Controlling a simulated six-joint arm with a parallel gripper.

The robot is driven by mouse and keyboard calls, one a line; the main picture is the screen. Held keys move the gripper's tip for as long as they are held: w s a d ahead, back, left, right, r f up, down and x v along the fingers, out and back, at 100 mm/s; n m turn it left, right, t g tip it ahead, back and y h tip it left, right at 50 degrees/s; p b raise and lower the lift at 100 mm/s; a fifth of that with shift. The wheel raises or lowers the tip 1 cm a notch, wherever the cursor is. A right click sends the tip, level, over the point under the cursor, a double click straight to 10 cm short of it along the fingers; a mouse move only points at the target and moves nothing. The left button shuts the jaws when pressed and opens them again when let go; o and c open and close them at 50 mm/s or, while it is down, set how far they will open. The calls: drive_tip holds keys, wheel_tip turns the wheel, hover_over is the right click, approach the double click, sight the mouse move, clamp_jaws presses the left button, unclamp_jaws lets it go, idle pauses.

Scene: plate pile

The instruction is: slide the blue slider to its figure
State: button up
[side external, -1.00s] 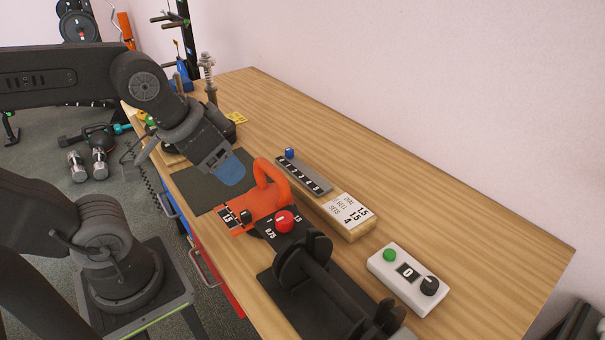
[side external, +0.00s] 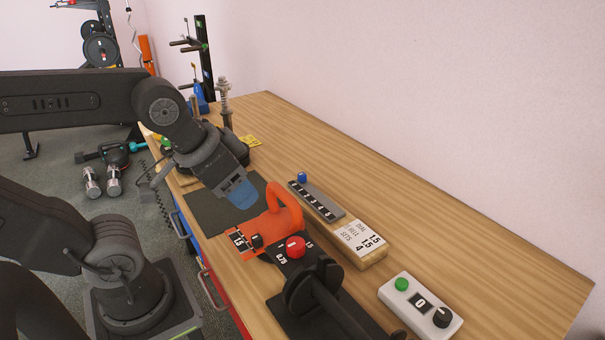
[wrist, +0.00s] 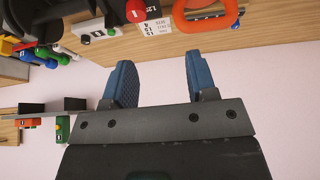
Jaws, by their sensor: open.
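The blue slider (side external: 302,177) is a small blue knob at the far end of a grey track (side external: 318,203) marked with a row of numbers. A white card (side external: 361,238) on a wooden block beside the track carries figures; its small print seems to read dial 1.5, bell 1.5 and sets 4. My gripper (side external: 243,197), with blue fingers, is open and empty over the dark mat, to the left of the slider and apart from it. The wrist view also shows the open gripper (wrist: 160,80) with nothing between its fingers.
An orange handle (side external: 285,208) stands between my gripper and the track's near end. A red dial (side external: 296,247) on a black base is nearer. A white box (side external: 420,304) with a green button and black knob lies front right. The table behind the track is clear.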

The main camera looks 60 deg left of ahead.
drive_tip(key=shift+w+a+r, duration=0.15)
drive_tip(key=shift+w, duration=0.15)
drive_tip(key=shift+c, duration=0.3)
drive_tip(key=g, duration=0.6)
hover_over(299, 175)
wheel_tip(299, 175, down, 7)
wheel_tip(299, 175, down, 13)
drive_tip(key=shift+r, duration=0.1)
clamp_jaws()
